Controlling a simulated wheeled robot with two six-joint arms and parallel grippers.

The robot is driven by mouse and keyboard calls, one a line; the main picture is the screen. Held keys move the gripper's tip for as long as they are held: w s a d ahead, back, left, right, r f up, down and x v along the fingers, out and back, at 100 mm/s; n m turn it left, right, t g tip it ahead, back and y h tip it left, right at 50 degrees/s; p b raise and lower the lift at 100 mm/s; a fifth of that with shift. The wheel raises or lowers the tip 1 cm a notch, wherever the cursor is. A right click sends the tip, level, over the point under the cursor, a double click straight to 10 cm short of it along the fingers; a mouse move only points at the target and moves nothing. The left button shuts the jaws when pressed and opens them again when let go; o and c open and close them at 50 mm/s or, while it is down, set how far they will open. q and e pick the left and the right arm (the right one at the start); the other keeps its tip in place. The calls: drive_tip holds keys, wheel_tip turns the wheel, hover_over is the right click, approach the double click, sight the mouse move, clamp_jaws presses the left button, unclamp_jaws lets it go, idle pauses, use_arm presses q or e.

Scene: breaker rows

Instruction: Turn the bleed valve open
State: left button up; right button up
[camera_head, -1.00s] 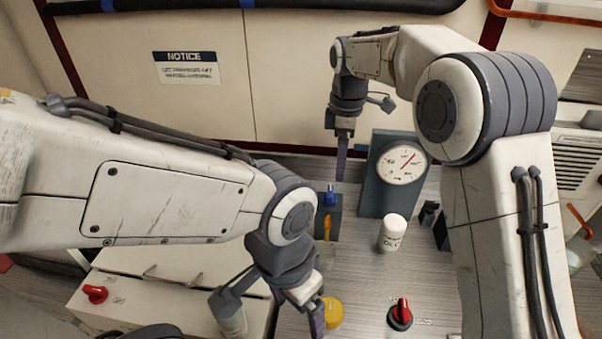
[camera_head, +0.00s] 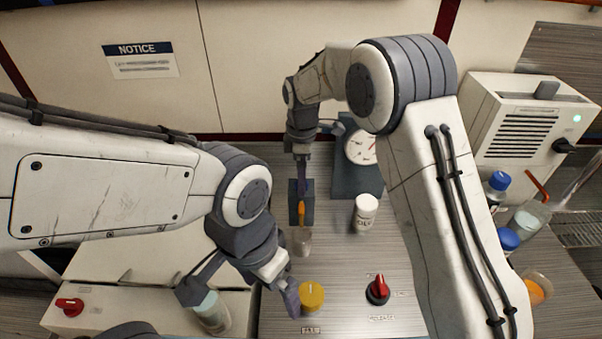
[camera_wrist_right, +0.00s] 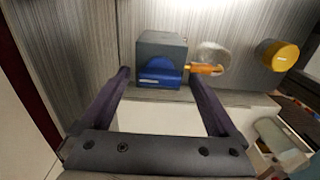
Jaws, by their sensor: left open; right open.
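A dark grey block (camera_head: 308,215) on the bench carries a blue valve body with an orange lever (camera_head: 301,213). In the right wrist view, the blue body (camera_wrist_right: 160,76) faces me and the orange lever (camera_wrist_right: 206,69) points right. No readable label shows whether this is the bleed valve. My left gripper (camera_head: 290,300) is low, just left of a yellow round knob (camera_head: 311,296).
A red rotary knob (camera_head: 378,290) sits right of the yellow knob. A white jar (camera_head: 365,212), a gauge (camera_head: 361,147) and a clear cup (camera_head: 301,242) stand near the block. Another red knob (camera_head: 69,305) is at the left.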

drive_tip(key=c, duration=1.4)
drive_tip(key=m+p, duration=0.1)
drive_tip(key=m, duration=0.2)
drive_tip(key=shift+m, duration=0.3)
drive_tip(key=m+p, duration=0.1)
drive_tip(key=m, duration=0.4)
drive_tip(key=shift+p, duration=0.35)
drive_tip(key=m, duration=0.5)
drive_tip(key=shift+p, duration=0.4)
drive_tip(key=shift+m, duration=2.2)
